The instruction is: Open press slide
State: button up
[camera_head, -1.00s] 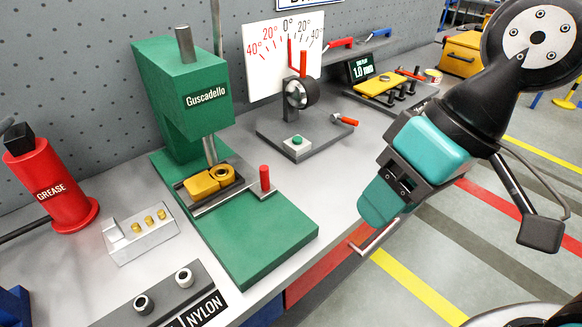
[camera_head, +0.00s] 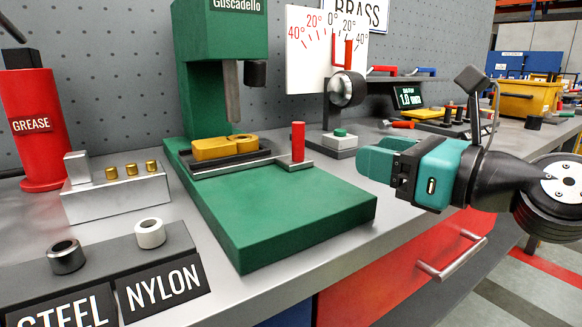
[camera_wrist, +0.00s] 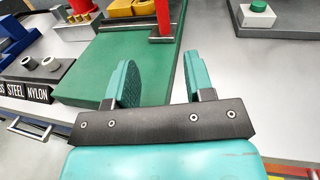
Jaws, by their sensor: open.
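The green press (camera_head: 216,90) stands on the bench with its wide green base (camera_head: 290,215) reaching toward the front edge. Its slide (camera_head: 228,161) is a dark tray with a yellow part (camera_head: 226,147) in it, below the grey ram (camera_head: 231,95). A red upright handle (camera_head: 298,141) stands at the slide's right end. My gripper (camera_head: 376,161) is to the right of the handle, apart from it, pointing left over the bench.
A silver block (camera_head: 115,188) with brass pins, a red grease can (camera_head: 35,125) and a steel/nylon bushing stand (camera_head: 100,262) sit left of the press. Red drawer (camera_head: 390,275) below the bench edge.

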aim_at(303, 136)
jog(key=shift+w+a+r+m+p, duration=0.15)
jog(key=shift+w+m+p, duration=0.2)
jog(key=shift+p, duration=0.3)
jog(key=p+x, duration=0.3)
jog(key=p, duration=0.2)
jog(key=shift+w+a+r, duration=0.1)
jog(key=shift+a+r, duration=0.05)
jog(key=shift+r, duration=0.05)
jog(key=p+x, duration=0.1)
jog(key=p, duration=0.2)
jog(key=shift+w+a+p, duration=0.25)
jog(key=shift+w+p, duration=0.05)
jog(key=p+x, duration=0.1)
jog(key=x, duration=0.3)
jog(key=p+x, duration=0.2)
jog(key=x, duration=0.1)
jog(key=p+x, duration=0.1)
jog(key=x, duration=0.3)
jog(key=shift+w+a+f, duration=0.15)
jog(key=shift+w+f, duration=0.15)
jog(key=shift+c, duration=0.3)
grip_shut()
jog(key=shift+p, duration=0.3)
